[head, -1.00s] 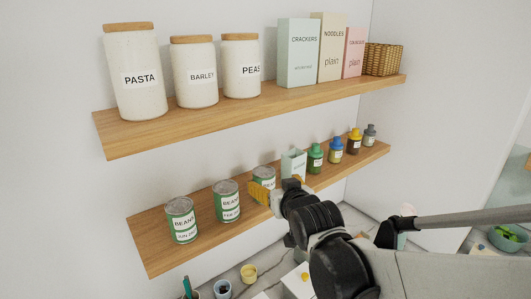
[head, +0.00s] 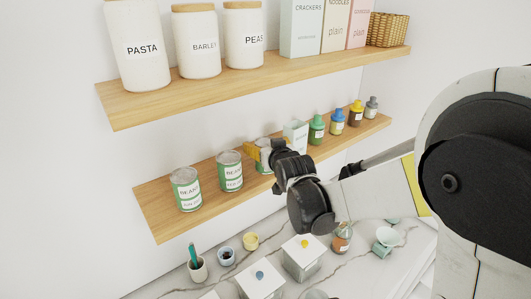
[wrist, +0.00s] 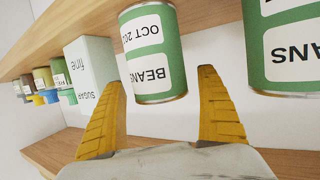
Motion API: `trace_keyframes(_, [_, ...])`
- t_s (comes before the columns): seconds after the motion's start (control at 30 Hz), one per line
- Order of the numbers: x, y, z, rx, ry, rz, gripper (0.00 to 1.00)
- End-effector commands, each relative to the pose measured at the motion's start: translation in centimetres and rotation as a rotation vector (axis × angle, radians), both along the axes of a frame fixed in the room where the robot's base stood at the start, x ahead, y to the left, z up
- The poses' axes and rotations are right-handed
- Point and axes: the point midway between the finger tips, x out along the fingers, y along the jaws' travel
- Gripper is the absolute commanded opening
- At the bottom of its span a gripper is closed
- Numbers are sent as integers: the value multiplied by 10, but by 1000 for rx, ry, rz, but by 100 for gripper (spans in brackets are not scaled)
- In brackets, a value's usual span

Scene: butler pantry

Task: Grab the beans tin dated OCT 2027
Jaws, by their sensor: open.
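Three green-and-white beans tins stand on the lower shelf: a left tin (head: 186,190), a middle tin (head: 229,172) and a third tin (head: 264,166), partly hidden by my gripper. In the wrist view the picture is turned over, and the tin (wrist: 152,60) ahead of my fingers reads BEANS and OCT 202, its last digit out of sight. My gripper (wrist: 160,78) is open, with one yellow finger on each side of that tin's line. I cannot tell whether either finger touches it. Another beans tin (wrist: 288,45) shows at the right, its date out of view.
A sugar box (wrist: 92,72) stands close beside the OCT tin, near one finger; small capped bottles (head: 316,130) follow along the lower shelf (head: 165,226). The upper shelf (head: 180,98) holds jars and boxes above. Canisters (head: 303,262) and cups stand on the marble counter below.

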Motion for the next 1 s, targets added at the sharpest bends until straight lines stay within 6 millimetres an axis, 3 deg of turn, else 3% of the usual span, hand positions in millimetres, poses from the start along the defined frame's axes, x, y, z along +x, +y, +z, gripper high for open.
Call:
trace_keyframes(0.17, [0,0,0,0,0,0,86])
trace_keyframes(0.3, [0,0,0,0,0,0,44])
trace_keyframes(0.4, [0,0,0,0,0,0,18])
trace_keyframes(0.77, [0,0,5,0,-1,0,18])
trace_keyframes(0.87, [0,0,15,0,-1,0,18])
trace_keyframes(1.0, [-1,0,42,0,-1,0,18])
